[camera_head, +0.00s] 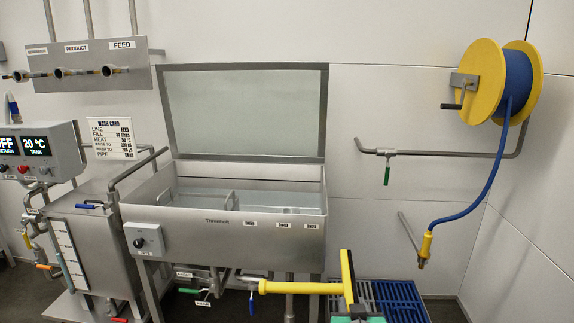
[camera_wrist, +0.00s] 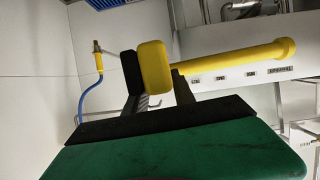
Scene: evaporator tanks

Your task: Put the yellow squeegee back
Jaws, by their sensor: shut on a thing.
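The yellow squeegee (camera_head: 300,287) shows at the bottom middle of the head view, in front of the tank. Its handle lies about level and points left. Its yellow crosspiece with a dark edge stands nearly upright at the right end. In the wrist view the squeegee (camera_wrist: 235,60) has its thick yellow end between the dark fingers, with the handle reaching right. My gripper (camera_wrist: 157,90) is shut on the squeegee near the crosspiece. In the head view only its green body shows below the squeegee; the fingers are mostly hidden there.
An open-lidded steel tank (camera_head: 220,228) stands behind. Right of it are a blue grating (camera_head: 400,300) on the floor, a slanted wall bar (camera_head: 412,235), a hanging blue hose (camera_head: 478,200) and a yellow reel (camera_head: 485,80). A control box (camera_head: 40,150) is at left.

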